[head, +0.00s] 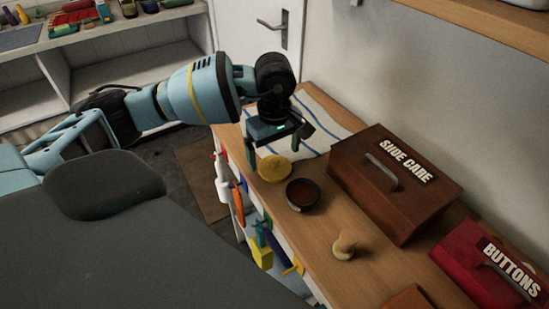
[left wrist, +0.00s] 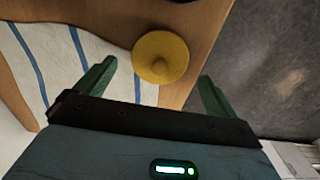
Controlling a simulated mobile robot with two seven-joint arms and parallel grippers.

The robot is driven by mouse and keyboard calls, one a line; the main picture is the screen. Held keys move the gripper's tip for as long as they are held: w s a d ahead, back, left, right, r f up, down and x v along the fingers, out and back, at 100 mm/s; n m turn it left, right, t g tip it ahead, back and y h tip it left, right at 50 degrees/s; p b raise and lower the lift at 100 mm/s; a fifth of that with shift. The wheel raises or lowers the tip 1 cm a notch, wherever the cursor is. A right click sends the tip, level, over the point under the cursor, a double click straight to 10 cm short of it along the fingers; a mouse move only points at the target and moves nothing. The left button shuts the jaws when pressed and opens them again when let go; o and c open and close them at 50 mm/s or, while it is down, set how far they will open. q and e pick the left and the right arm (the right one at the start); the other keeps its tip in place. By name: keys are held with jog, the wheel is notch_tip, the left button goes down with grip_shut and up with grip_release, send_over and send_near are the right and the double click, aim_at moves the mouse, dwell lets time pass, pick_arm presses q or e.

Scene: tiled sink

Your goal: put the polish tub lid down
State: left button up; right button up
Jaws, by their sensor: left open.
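The polish tub lid (head: 275,168) is a round yellow disc with a small knob. It appears to lie flat on the wooden top, by the striped cloth and near the edge. My left gripper (head: 276,150) is just above and behind it, open and empty. In the left wrist view the lid (left wrist: 161,57) shows beyond and between the two green fingertips (left wrist: 158,78), and no finger visibly touches it. The open polish tub (head: 303,195), dark with brown polish inside, stands beside the lid. My right gripper is not in view.
A brown SHOE CARE box (head: 392,183) stands behind the tub, and a red BUTTONS box (head: 490,265) to its right. A small knobbed brush (head: 344,245) stands in front. A striped cloth (head: 318,118) covers the far end. Colored items hang along the front edge.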

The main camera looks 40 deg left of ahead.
aim_at(274, 160)
pick_arm(q)
notch_tip(274, 160, up, 9)
dwell(0.3)
dwell(0.5)
